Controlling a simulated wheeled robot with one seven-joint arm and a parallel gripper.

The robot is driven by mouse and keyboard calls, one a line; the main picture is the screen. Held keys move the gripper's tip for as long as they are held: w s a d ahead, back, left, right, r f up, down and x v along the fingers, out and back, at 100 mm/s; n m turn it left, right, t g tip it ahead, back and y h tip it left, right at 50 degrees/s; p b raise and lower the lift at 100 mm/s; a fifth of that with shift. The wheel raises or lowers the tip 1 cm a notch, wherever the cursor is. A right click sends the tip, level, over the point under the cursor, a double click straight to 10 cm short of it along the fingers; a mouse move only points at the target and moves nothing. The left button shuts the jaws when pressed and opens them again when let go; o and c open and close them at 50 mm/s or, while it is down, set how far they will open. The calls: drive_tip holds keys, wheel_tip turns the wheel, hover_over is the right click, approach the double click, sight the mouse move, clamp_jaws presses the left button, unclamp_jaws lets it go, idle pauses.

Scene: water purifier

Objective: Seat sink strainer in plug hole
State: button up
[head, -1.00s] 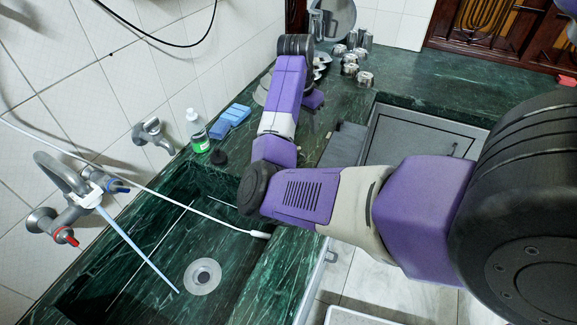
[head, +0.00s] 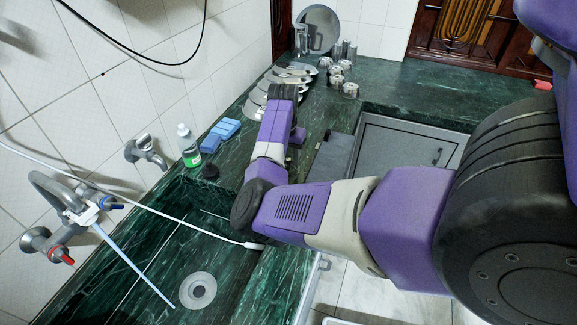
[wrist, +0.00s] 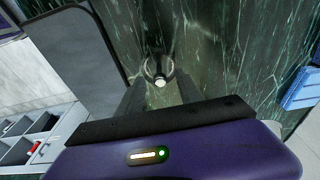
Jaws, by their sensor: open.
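The plug hole (head: 197,290) is a round metal fitting in the floor of the green marble sink (head: 165,265), at the lower left of the head view. In the wrist view a small round metal piece with a bright knob (wrist: 159,72) lies on the green counter; it looks like the strainer, though it is too small to be sure. My gripper (wrist: 160,82) is open, its two fingers either side of this piece in the picture. I cannot tell whether they touch it. In the head view my arm hides the fingertips and this piece.
A faucet (head: 75,210) with a thin blue tube and a white hose (head: 140,205) reach over the sink. A bottle (head: 187,146), blue sponges (head: 220,135) and a black round object (head: 210,171) stand behind it. Metal plates (head: 262,97) and cups (head: 340,75) are farther back.

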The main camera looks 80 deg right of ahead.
sight(288, 159)
drive_tip(key=shift+d+f, duration=0.1)
drive_tip(key=shift+f, duration=0.1)
clamp_jaws()
drive_tip(key=shift+r, duration=0.1)
wheel_tip(288, 159, up, 20)
drive_tip(key=b, duration=0.1)
idle(0.5)
